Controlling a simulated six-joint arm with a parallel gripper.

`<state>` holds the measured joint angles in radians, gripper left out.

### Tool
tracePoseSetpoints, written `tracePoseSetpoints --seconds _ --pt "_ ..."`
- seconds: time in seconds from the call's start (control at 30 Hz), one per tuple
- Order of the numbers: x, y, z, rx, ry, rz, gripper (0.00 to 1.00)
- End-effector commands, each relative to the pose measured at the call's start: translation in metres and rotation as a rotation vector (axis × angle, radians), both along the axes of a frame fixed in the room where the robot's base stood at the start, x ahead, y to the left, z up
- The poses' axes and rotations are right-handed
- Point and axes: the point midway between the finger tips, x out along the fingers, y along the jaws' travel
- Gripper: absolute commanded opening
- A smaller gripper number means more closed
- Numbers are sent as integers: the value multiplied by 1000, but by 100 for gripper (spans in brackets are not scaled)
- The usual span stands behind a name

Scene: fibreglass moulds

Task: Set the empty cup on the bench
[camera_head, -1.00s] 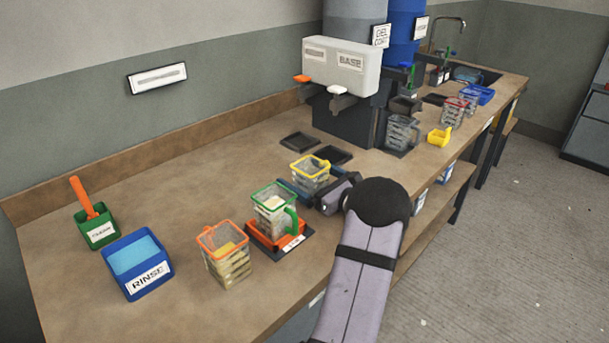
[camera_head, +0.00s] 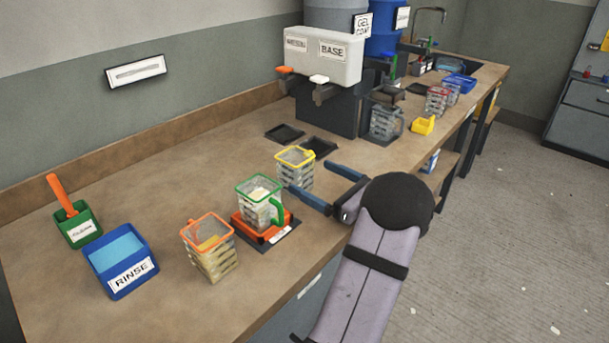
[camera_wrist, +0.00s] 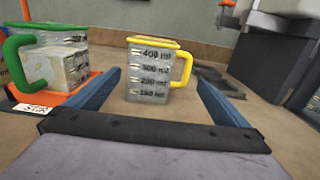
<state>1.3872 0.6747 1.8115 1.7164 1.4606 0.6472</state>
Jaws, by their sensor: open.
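A clear cup with a yellow rim and handle (camera_head: 292,168) stands upright on the bench (camera_head: 180,180). In the wrist view this yellow-rimmed cup (camera_wrist: 150,76) shows volume marks and looks empty, with its handle to the right. My gripper (camera_head: 310,177) is open and holds nothing. Its two blue fingers point toward the yellow-rimmed cup from the front right. In the wrist view the cup stands ahead, framed between the fingers, with bench showing around its base.
A green-rimmed cup (camera_head: 257,212) with pale contents stands on an orange-topped stir unit (camera_head: 284,222), close left of my gripper. An orange-rimmed cup (camera_head: 212,255) holds yellowish material. A blue rinse tub (camera_head: 122,278) stands further left. Dark pads (camera_head: 284,133) and the dispenser (camera_head: 325,58) are behind.

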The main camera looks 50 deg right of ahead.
Motion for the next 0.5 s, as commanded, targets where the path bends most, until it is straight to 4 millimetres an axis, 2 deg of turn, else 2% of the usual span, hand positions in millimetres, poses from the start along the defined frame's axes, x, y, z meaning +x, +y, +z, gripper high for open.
tracePoseSetpoints --seconds 0.2,0.5 --pt "-18 0 0 0 0 -1 100" --pt "-20 0 0 0 0 0 100"
